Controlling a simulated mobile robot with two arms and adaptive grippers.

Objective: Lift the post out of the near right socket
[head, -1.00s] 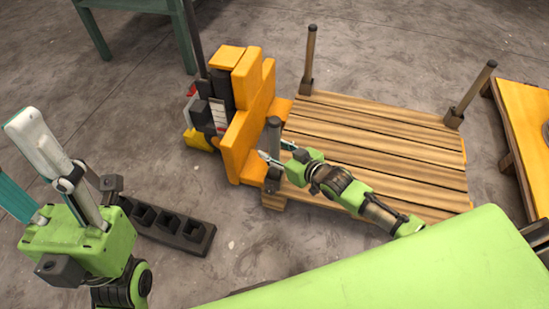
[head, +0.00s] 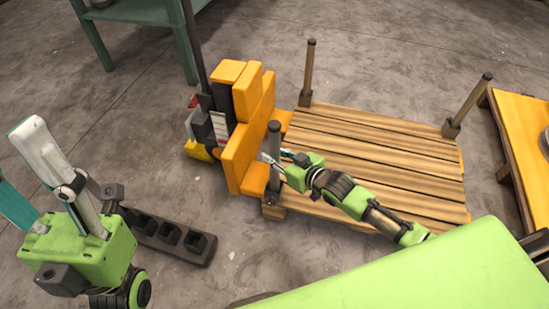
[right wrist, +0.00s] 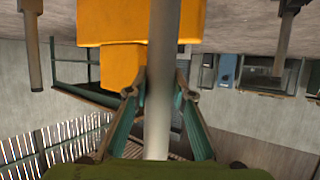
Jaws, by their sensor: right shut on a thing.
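A slim grey-brown post (head: 274,140) stands upright at the near left corner of the slatted wooden pallet (head: 390,160) in the head view. My right gripper (head: 272,160) is shut on it, and its foot is at the pallet corner; I cannot tell whether it is raised in its socket. In the right wrist view the post (right wrist: 162,80) runs between both fingers. Other posts stand at the far left (head: 309,70) and far right (head: 470,103) corners. The pallet's near right corner is hidden behind my green body. My left gripper (head: 20,160) is open and empty at the left.
An orange-and-black pallet truck (head: 240,120) stands against the pallet's left end, close to the held post. A dark rack with square sockets (head: 170,235) lies on the floor at left. A yellow-topped table (head: 525,120) is at right. Grey floor lies clear between rack and truck.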

